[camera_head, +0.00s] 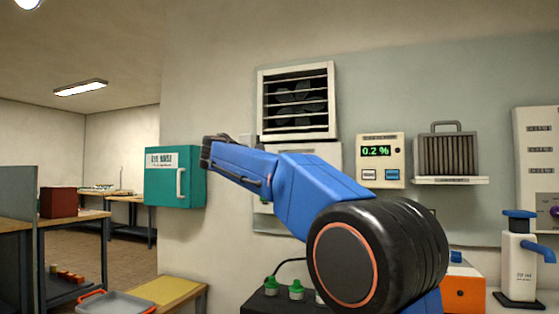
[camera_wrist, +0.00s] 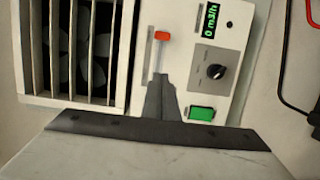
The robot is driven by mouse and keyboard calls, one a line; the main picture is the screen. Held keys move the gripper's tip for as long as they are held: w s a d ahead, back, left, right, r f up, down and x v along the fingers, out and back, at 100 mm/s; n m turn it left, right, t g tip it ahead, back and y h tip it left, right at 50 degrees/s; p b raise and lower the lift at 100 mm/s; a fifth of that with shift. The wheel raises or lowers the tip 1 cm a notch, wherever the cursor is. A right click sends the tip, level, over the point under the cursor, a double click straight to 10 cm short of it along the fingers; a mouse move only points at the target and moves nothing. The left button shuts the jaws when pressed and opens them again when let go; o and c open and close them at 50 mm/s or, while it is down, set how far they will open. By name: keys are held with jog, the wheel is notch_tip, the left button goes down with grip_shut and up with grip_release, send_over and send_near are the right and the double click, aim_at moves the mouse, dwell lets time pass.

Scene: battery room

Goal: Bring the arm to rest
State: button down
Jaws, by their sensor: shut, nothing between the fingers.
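My blue arm reaches leftward across the middle of the head view, raised and bent at a large black joint with an orange ring. My gripper (camera_wrist: 161,78) shows in the wrist view as dark fingers, shut and empty. Its tips point at a white control panel (camera_wrist: 185,60), below an orange slide handle (camera_wrist: 162,36) and left of a lit green button (camera_wrist: 201,113). The tips appear apart from the handle; I cannot tell how near they are to the panel. In the head view the fingers are not clearly visible, and my arm hides much of that panel.
A louvred fan (camera_head: 297,102) is on the wall above my arm. A teal eye-wash box (camera_head: 160,190) hangs left of it. A meter reading 0.2 % (camera_head: 380,150) and a ribbed unit (camera_head: 447,155) are at right. Below are a yellow-topped bench (camera_head: 170,291) and a white pump bottle (camera_head: 520,265).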

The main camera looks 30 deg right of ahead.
jog(key=shift+s+a, duration=0.25)
jog(key=shift+a, duration=0.25)
jog(key=shift+f, duration=0.1)
jog(key=s+a+f+y, duration=0.2)
jog(key=s+f+y, duration=0.1)
jog(key=s+f, duration=0.5)
jog(key=s+a+f+m+g+y, duration=0.1)
jog(key=s+a+f+y, duration=0.3)
jog(key=f, duration=0.7)
jog(key=s+f+y, duration=0.2)
jog(key=s+f, duration=0.6)
jog(key=f, duration=0.1)
jog(key=s+a+f+m+y, duration=0.1)
jog(key=s+a+f+y, duration=0.1)
jog(key=s+a+f, duration=0.2)
jog(key=s+a+f+m+g+y, duration=0.1)
jog(key=s+a+f+y, duration=0.2)
jog(key=s+f, duration=0.7)
jog(key=s+a+f+m+y, duration=0.1)
jog(key=s+a+f, duration=0.5)
jog(key=f, duration=0.6)
jog(key=shift+s+f+m+g+y, duration=0.3)
jog(key=shift+s+m+y, duration=0.1)
jog(key=shift+s+y, duration=0.3)
